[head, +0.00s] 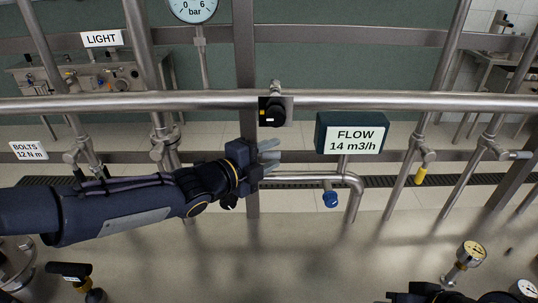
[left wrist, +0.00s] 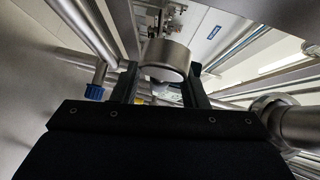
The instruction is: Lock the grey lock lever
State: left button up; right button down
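I cannot pick out the grey lock lever for certain. A black knob on a dark plate (head: 276,111) sits on the horizontal rail in the head view, with a small grey metal piece above it. My left gripper (head: 270,156) is below that knob, pointing right, with its fingers apart and nothing seen held. In the left wrist view the gripper (left wrist: 162,84) has its fingers spread, and a round metal cylinder (left wrist: 167,55) shows between and beyond them. I cannot tell whether they touch it. Black parts at the head view's lower right edge may be my right gripper, mostly cut off.
The long steel rail (head: 180,103) crosses above my left arm. A FLOW sign (head: 352,134) hangs right of the knob. A pipe with a blue cap (head: 331,199) is right of the gripper; the cap also shows in the left wrist view (left wrist: 96,91). A yellow-handled valve (head: 420,176) is farther right.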

pick_arm(q)
jog(key=shift+w+d, duration=0.1)
jog(key=shift+w, duration=0.05)
grip_shut()
